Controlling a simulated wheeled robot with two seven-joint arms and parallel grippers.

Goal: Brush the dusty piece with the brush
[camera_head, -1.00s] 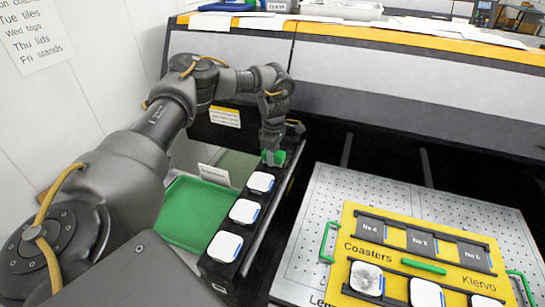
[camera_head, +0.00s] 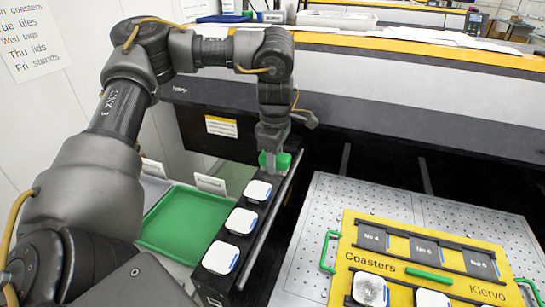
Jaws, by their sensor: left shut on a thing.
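My left gripper (camera_head: 272,150) is shut on a green block-like thing (camera_head: 283,162), which looks like the brush's handle. It points down at the far end of a black rack (camera_head: 216,284); bristles cannot be made out. The dusty piece (camera_head: 370,289) is a white coaster with grey specks, in the front row of a yellow tray (camera_head: 345,240) at the right. It is well apart from my gripper. A cleaner white coaster (camera_head: 432,299) is beside it. My right gripper is not in view.
Several white coasters (camera_head: 240,221) sit in the black rack. An empty green tray (camera_head: 185,222) lies left of it. The yellow tray, with green handles (camera_head: 330,250) and dark numbered slots (camera_head: 424,249), rests on a perforated metal plate (camera_head: 310,215). A grey and black raised ledge (camera_head: 400,85) runs behind.

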